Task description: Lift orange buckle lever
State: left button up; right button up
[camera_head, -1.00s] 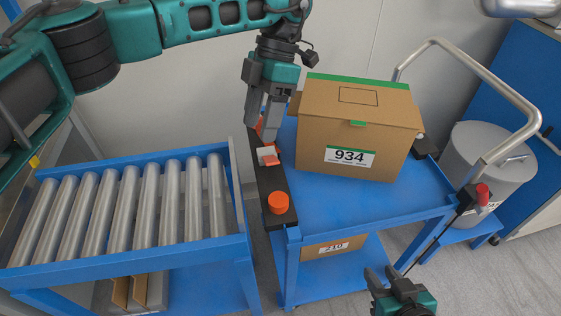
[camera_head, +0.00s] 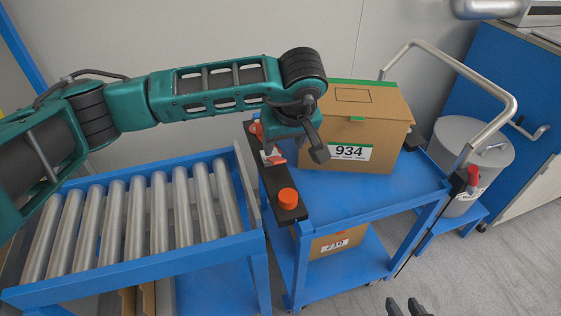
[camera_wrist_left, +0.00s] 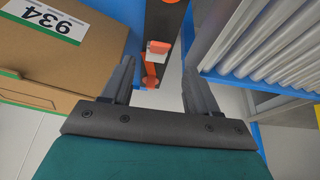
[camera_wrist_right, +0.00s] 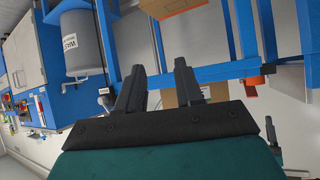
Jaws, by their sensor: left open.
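The orange buckle lever (camera_head: 277,160), with a pale plate beside it, sits on a dark bar (camera_head: 281,182) along the cart's left edge. It also shows in the left wrist view (camera_wrist_left: 151,76), ahead and between the open fingers, with no visible contact. My left gripper (camera_head: 293,148) is open and empty over the bar, close to the lever. Its body hides part of the bar's far end in the head view. My right gripper (camera_head: 404,304) shows only its fingertips at the bottom edge. In its wrist view (camera_wrist_right: 160,67) the fingers are apart and empty.
A cardboard box marked 934 (camera_head: 362,122) stands on the blue cart just right of my left gripper. An orange knob (camera_head: 288,198) is at the bar's near end. A roller conveyor (camera_head: 160,220) stands left. A grey bin (camera_head: 468,160) is right. The cart's front top is clear.

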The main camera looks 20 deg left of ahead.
aim_at(279, 160)
pick_arm(q)
jog(key=b+x, duration=0.1)
jog(key=x, duration=0.8)
jog(key=shift+w+f, duration=0.1)
jog(key=shift+f, duration=0.3)
grip_shut()
